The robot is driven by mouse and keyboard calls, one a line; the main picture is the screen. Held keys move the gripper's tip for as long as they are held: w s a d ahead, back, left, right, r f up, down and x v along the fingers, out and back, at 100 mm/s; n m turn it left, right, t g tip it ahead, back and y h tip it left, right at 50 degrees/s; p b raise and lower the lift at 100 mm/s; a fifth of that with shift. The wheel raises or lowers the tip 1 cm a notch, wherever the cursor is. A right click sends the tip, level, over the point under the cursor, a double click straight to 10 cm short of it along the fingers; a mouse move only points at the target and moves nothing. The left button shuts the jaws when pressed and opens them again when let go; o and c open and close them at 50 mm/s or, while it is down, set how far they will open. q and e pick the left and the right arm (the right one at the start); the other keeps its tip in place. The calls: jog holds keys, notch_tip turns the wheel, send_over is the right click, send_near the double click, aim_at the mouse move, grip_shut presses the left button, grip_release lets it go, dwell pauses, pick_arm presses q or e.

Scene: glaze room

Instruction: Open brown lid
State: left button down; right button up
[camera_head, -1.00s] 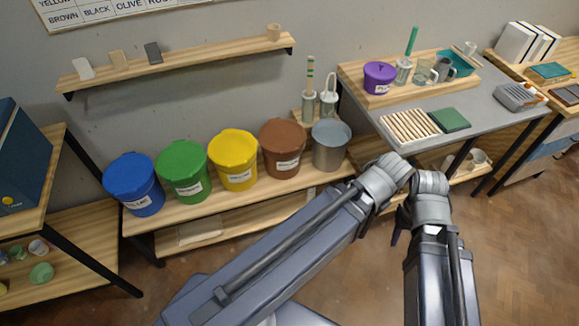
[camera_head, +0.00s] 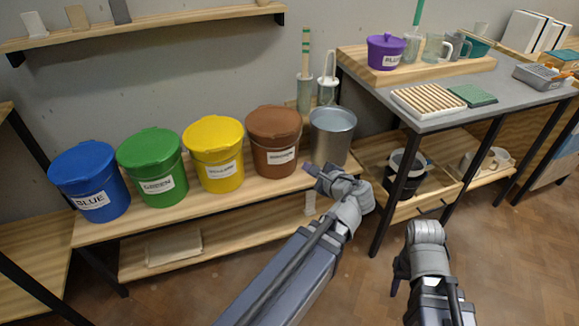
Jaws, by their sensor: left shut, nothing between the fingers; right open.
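The brown bucket (camera_head: 276,158) stands on the wooden bench between the yellow bucket and a grey metal bucket. Its brown lid (camera_head: 273,121) is on top and looks closed. My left gripper (camera_head: 314,176) is shut and empty, in front of the bench, just right of and below the brown bucket and apart from it. My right gripper (camera_head: 397,284) is low over the floor at the right, pointing down. Its fingers are mostly hidden behind its wrist, and it holds nothing that I can see.
Lidded blue (camera_head: 90,186), green (camera_head: 154,171) and yellow (camera_head: 214,158) buckets stand left of the brown one. The open grey metal bucket (camera_head: 331,142) is close on its right. A grey table (camera_head: 430,122) stands at the right. A shelf (camera_head: 150,24) hangs above.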

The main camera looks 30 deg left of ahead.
pick_arm(q)
jog(key=w+a+f+m+t+y+b, duration=0.1)
jog(key=w+a+f+m+t+b, duration=0.1)
jog(key=f+m+b, duration=0.3)
jog(key=w+a+f+m+t+y+b, duration=0.2)
jog(key=m+b, duration=0.4)
jog(key=b, duration=0.8)
notch_tip(320, 180, down, 3)
jog(key=shift+w+r+m+t, duration=0.15)
jog(key=shift+m+t, duration=0.15)
jog(key=shift+t, duration=0.6)
pick_arm(e)
notch_tip(320, 180, down, 22)
pick_arm(q)
jog(key=shift+a, duration=0.1)
jog(key=w+a+r+p, duration=0.5)
jog(key=w+a, duration=0.2)
jog(key=a, duration=0.2)
jog(key=shift+w+r+y, duration=0.15)
jog(key=shift+w+y, duration=0.15)
jog(key=shift+w, duration=0.1)
pick_arm(e)
jog(key=shift+r, duration=2.6)
pick_arm(q)
jog(key=shift+a, duration=0.1)
pick_arm(e)
jog(key=shift+r, duration=0.1)
